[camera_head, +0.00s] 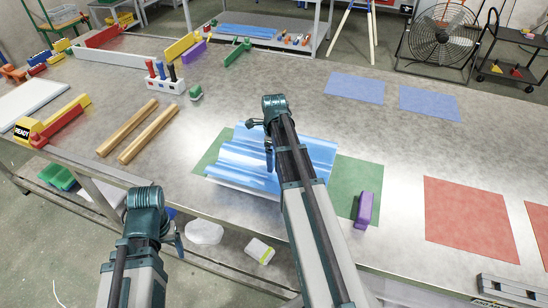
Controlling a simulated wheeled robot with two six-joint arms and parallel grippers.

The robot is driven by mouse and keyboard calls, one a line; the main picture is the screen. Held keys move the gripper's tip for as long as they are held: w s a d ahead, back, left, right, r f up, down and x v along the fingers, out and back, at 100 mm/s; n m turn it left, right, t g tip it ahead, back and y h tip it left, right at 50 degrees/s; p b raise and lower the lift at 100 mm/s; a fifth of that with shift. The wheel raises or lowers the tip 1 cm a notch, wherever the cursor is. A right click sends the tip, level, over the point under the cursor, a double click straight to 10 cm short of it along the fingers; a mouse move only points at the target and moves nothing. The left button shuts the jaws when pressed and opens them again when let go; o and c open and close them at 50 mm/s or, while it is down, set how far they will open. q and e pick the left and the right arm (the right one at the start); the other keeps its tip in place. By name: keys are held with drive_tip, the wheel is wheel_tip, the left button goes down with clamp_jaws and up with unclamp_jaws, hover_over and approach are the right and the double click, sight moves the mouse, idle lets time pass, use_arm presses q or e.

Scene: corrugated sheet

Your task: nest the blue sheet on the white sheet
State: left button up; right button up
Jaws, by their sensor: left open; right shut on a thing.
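The blue corrugated sheet (248,160) lies over the green mat (357,182) near the table's front edge, ridges running left to right. A pale strip of the white sheet (240,186) shows along its front lower edge; the rest is hidden. I cannot tell whether the ridges sit fully in each other. My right arm reaches across the blue sheet, and my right gripper (268,150) is shut on it near its far side; the grip itself is partly hidden. My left gripper (177,243) is open and empty, in front of the table's front edge.
A purple block (364,209) stands on the mat's right part. Two wooden bars (140,130) lie to the left. Red mats (470,215) and blue mats (354,87) lie right and far right. A tool holder (165,83) stands behind the bars.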

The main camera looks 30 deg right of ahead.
drive_tip(key=shift+f+b, duration=0.95)
drive_tip(key=shift+f, duration=0.2)
drive_tip(key=o, duration=1.6)
drive_tip(key=shift+c, duration=0.2)
wheel_tip(320, 180, up, 14)
drive_tip(key=p, duration=1.4)
drive_tip(key=shift+f, duration=0.25)
wheel_tip(320, 180, down, 13)
drive_tip(key=b, duration=1.3)
drive_tip(key=shift+b, duration=0.3)
drive_tip(key=shift+r, duration=0.1)
